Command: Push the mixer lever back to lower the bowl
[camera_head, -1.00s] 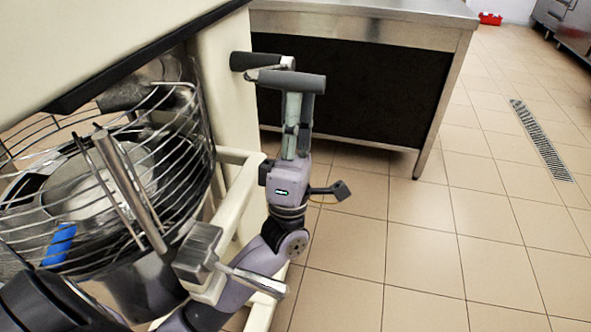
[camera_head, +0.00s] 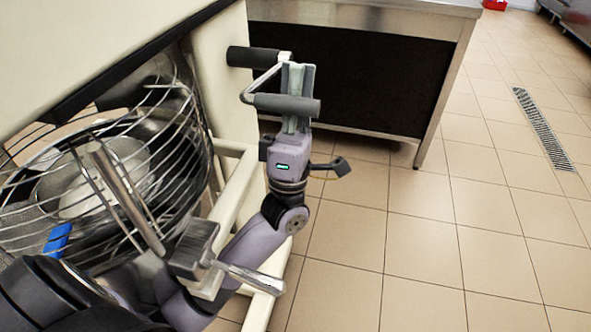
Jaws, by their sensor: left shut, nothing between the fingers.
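The mixer lever (camera_head: 267,76) is a cranked metal bar on the side of the cream mixer body (camera_head: 225,105). It has a dark grip at the body end and another dark grip at its free end. My left gripper (camera_head: 298,70) is shut and empty, its fingers pointing up. The free-end grip crosses in front of the fingers, and the fingertips show above it. Whether they touch cannot be told for sure. The metal bowl (camera_head: 145,160) shows partly through the wire guard (camera_head: 180,128) at the left. My right gripper is not in view.
A steel counter (camera_head: 362,18) with a dark front panel stands behind the lever. A grey block with a metal rod (camera_head: 250,278) sits at the lower middle. The tiled floor (camera_head: 430,250) at right is open, with a drain grate (camera_head: 543,130).

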